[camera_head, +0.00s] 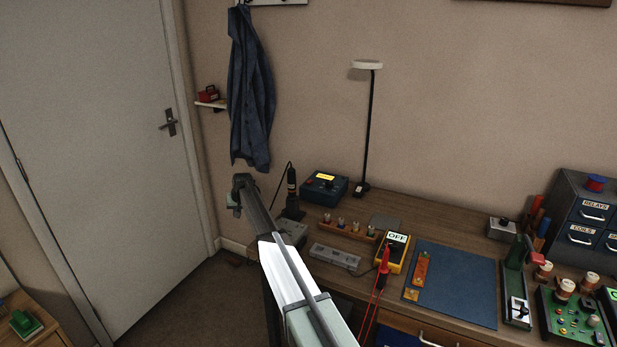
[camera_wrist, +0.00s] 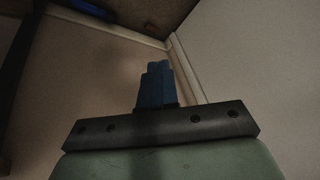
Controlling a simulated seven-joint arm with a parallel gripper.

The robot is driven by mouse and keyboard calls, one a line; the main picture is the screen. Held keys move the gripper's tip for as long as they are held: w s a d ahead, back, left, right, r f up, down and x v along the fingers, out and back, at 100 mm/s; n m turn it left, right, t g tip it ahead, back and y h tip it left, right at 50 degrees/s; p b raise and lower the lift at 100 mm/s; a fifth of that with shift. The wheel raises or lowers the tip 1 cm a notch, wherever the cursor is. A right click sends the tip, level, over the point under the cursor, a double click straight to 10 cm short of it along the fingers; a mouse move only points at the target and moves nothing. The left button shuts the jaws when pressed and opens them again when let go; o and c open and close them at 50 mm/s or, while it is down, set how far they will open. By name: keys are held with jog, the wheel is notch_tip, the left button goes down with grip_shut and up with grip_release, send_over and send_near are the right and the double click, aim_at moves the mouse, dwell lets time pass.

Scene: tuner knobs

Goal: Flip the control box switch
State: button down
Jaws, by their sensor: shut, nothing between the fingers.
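My gripper (camera_wrist: 158,68) is shut and empty; its blue fingers are together in the wrist view. In the head view my arm reaches up and left, and its end is in the air off the desk's left end; the fingers are too small to make out there. No box is plainly marked as the control box. A small grey box (camera_head: 502,229) with a dark lever-like part on top stands at the back right of the desk. A dark blue box (camera_head: 326,188) with a yellow label and a knob stands at the back left. Both are well apart from my gripper.
A coat (camera_head: 250,90) hangs behind my arm.

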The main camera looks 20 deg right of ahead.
jog(key=s+d+r+m+g+h, duration=0.1)
jog(key=s+d+r+m+g, duration=0.2)
jog(key=d+r, duration=2.4)
jog(key=d+m+g, duration=0.2)
jog(key=d+m, duration=0.1)
jog(key=m, duration=0.2)
jog(key=shift+s+d+r+h, duration=0.2)
jog(key=shift+d+r+h, duration=0.1)
jog(key=shift+w+d, duration=0.1)
jog(key=shift+w, duration=0.05)
jog(key=shift+w+d+r, duration=0.15)
jog(key=shift+w+d, duration=0.25)
jog(key=shift+w, duration=0.05)
jog(key=shift+r, duration=0.15)
notch_tip(320, 180, up, 14)
jog(key=w+d, duration=0.1)
jog(key=shift+w+d, duration=0.15)
jog(key=shift+d, duration=0.05)
jog(key=shift+f, duration=0.2)
